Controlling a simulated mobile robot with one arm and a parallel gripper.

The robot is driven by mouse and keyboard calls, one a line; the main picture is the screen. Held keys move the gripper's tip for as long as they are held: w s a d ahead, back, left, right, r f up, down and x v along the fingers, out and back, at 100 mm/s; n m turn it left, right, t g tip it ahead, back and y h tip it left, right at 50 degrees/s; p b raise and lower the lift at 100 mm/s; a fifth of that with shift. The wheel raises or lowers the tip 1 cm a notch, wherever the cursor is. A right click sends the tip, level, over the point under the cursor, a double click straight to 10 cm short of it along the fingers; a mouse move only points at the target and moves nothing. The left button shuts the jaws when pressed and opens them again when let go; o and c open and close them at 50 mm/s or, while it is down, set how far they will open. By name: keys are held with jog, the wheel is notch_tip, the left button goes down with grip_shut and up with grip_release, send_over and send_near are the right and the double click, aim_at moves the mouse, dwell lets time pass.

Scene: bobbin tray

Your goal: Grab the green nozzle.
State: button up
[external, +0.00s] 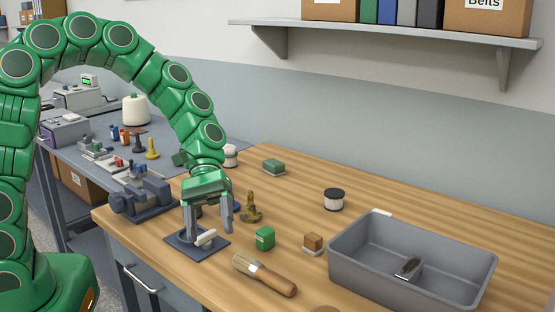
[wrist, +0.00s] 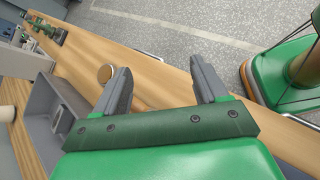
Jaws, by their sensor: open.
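I cannot pick out a green nozzle for certain in either view. A small olive-brass fitting (external: 251,208) with a nozzle-like shape stands on the wooden table, just right of my gripper in the external view. My gripper (external: 208,226) points down over a dark square mat (external: 182,240) with a small white cylinder (external: 206,238) on it. In the wrist view my gripper (wrist: 165,82) has its two grey fingers wide apart, with nothing between them. My gripper partly hides what stands behind it.

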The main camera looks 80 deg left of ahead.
jog(key=w+a+f+n+t, duration=0.4)
jog(key=w+a+n, duration=0.2)
jog(key=a, duration=0.4)
jog(key=n+t, duration=0.3)
jog(key=n, duration=0.2)
send_near(267, 231)
jog(key=shift+w+d+f, duration=0.75)
jog(key=shift+w, duration=0.2)
jog(key=shift+x, duration=1.2)
jog(key=shift+s+f+x, duration=0.15)
jog(key=shift+f+x, duration=0.05)
jog(key=shift+x, duration=1.1)
jog(key=shift+s+f+x, duration=0.15)
jog(key=shift+x, duration=1.15)
jog(key=shift+c, duration=0.3)
jog(key=c, duration=1)
jog(key=shift+r, duration=0.15)
